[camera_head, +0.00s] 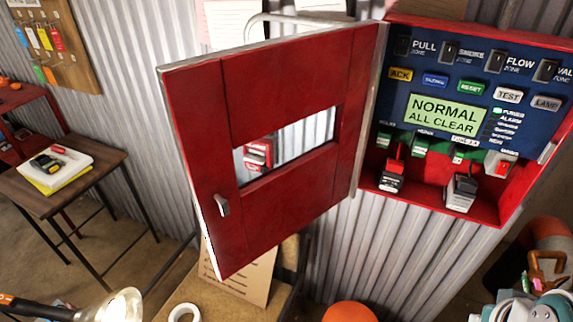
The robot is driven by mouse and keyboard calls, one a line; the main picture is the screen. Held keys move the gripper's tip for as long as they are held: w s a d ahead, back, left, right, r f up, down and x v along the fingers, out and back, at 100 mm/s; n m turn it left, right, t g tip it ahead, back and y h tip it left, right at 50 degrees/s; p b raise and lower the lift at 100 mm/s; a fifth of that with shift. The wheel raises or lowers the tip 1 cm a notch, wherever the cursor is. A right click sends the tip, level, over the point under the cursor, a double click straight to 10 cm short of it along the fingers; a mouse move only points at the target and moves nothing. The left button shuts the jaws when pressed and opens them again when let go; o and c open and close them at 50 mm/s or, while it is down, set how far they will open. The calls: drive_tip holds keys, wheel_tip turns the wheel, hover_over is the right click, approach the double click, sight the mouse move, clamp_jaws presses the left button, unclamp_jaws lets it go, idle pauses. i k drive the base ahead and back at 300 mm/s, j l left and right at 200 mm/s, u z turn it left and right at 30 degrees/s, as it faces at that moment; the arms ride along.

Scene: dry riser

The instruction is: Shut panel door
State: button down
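The panel door (225,115) is red with a window and stands wide open to the left of its box. Its right edge is at the hinge side of the red alarm box (525,38). A small silver handle (222,205) sits low near the door's free left edge. The blue control panel (445,85) inside the box is uncovered, and its screen reads "NORMAL ALL CLEAR". I cannot make out my gripper in this view. A teal and grey rounded part at the lower right may belong to my arm, but I cannot tell.
Grey batteries (460,192) sit in the box's bottom. A small table (90,180) with books stands left. A lit lamp (120,305) and a white tape roll (184,312) are below the door. An orange rounded object (349,312) is at the bottom edge.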

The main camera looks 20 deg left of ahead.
sight(218, 103)
drive_tip(key=k+j+z, duration=0.1)
drive_tip(key=k, duration=0.5)
drive_tip(key=k+j+z, duration=0.1)
drive_tip(key=k, duration=0.55)
drive_tip(key=k+j+z, duration=0.2)
drive_tip(key=k+j, duration=0.55)
drive_tip(key=k+j+z, duration=0.25)
drive_tip(key=k+j, duration=0.35)
drive_tip(key=k, duration=0.2)
drive_tip(key=k+j, duration=0.15)
drive_tip(key=j, duration=0.25)
drive_tip(key=k+j+z, duration=0.15)
drive_tip(key=j, duration=0.2)
drive_tip(key=k+j, duration=0.15)
drive_tip(key=j, duration=0.2)
drive_tip(key=k+j+z, duration=0.1)
drive_tip(key=j, duration=0.3)
drive_tip(key=k+j, duration=0.2)
drive_tip(key=j, duration=0.15)
drive_tip(key=j+z, duration=0.1)
drive_tip(key=j, duration=0.65)
drive_tip(key=z, duration=0.75)
drive_tip(key=i+z, duration=0.15)
drive_tip(key=i, duration=1.15)
drive_tip(key=i+l+u, duration=0.1)
drive_tip(key=i+u, duration=0.3)
drive_tip(key=i+l+u, duration=0.2)
drive_tip(key=i+u, duration=0.25)
